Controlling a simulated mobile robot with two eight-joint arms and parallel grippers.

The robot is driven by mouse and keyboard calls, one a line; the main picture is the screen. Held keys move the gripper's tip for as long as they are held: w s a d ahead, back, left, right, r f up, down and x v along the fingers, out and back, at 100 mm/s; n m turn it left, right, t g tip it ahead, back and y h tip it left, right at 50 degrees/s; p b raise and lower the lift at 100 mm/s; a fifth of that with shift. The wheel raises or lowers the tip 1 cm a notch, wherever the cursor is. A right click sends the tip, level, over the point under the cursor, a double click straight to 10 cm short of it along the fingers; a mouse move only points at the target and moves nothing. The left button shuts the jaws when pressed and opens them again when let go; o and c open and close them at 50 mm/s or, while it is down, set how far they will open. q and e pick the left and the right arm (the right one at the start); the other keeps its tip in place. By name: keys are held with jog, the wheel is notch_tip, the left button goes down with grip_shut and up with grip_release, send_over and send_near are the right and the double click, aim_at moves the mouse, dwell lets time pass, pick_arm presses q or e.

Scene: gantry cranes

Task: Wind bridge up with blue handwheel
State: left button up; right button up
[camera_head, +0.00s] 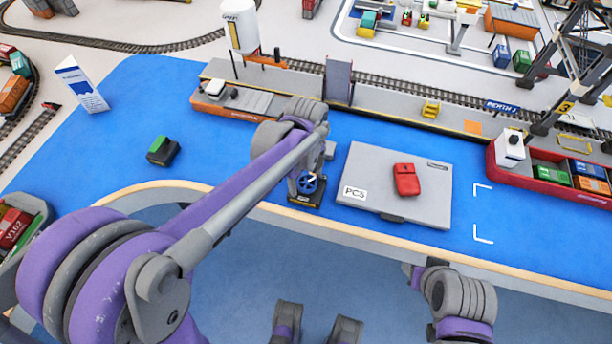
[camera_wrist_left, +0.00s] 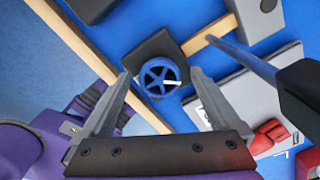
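The blue handwheel (camera_head: 309,183) sits on a small dark base at the wooden front edge of the blue table. In the left wrist view the blue handwheel (camera_wrist_left: 159,76) has several spokes and a pale handle. My left gripper (camera_wrist_left: 161,76) is open, its two fingers apart on either side of the wheel in that view; I see no contact. In the head view my left gripper (camera_head: 308,168) is above the wheel, partly hidden by its own arm. An upright grey panel (camera_head: 338,82) stands at the quay; I cannot tell if it is the bridge.
A grey laptop-like case marked PC5 (camera_head: 358,170) lies right of the wheel, with a red object (camera_head: 406,180) on it. A black and green block (camera_head: 161,151) lies to the left. A red container barge (camera_head: 545,186) is at right. Blue surface around these is clear.

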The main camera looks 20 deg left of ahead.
aim_at(306, 181)
pick_arm(q)
notch_tip(306, 181, up, 11)
jog(key=p, duration=0.1)
dwell(0.6)
jog(key=shift+f, duration=0.1)
dwell(2.1)
